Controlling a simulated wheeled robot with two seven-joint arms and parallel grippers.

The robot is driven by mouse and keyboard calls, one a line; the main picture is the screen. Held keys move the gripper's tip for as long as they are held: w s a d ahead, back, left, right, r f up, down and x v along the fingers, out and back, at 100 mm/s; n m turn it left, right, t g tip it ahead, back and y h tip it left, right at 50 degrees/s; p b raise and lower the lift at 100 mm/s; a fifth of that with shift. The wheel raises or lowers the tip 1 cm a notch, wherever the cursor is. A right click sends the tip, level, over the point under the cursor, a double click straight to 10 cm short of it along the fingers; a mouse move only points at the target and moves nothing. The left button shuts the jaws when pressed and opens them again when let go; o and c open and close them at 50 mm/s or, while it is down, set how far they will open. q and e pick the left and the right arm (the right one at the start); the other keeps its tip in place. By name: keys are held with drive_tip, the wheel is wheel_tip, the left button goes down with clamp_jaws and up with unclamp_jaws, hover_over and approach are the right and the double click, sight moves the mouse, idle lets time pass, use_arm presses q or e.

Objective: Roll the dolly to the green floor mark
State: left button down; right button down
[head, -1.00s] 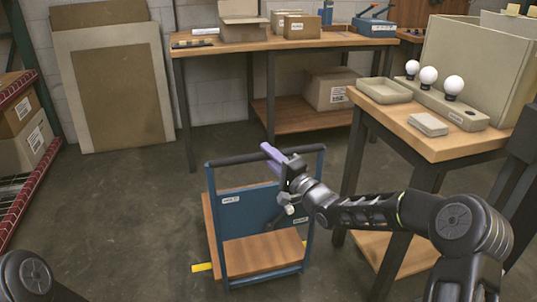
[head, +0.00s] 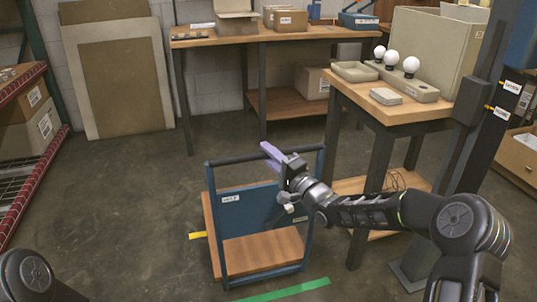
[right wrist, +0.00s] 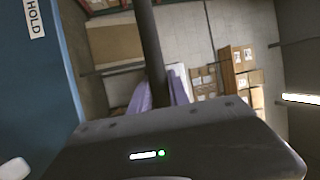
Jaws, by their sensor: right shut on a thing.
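The dolly (head: 264,256) stands upright on the floor in the middle of the head view, with a blue frame, a wooden deck and a dark handle bar. My right gripper (head: 272,151), with lavender fingers, is shut on the handle bar. In the right wrist view the dark bar (right wrist: 148,45) runs between the fingers. The green floor mark (head: 287,291) is a strip on the floor just in front of the dolly's near edge, at the bottom of the head view. My left gripper is out of view; only part of my left arm shows.
A wooden workbench (head: 395,113) with white bulbs (head: 411,66) stands to the right. A red-edged shelf (head: 38,180) is at the left. The floor left of the dolly is clear.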

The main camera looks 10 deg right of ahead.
drive_tip(key=c, duration=1.3)
unclamp_jaws()
drive_tip(key=shift+o, duration=0.2)
drive_tip(key=p+v, duration=0.1)
drive_tip(key=v, duration=0.6)
drive_tip(key=shift+s+d, duration=0.2)
drive_tip(key=shift+s, duration=0.1)
drive_tip(key=shift+f, duration=0.15)
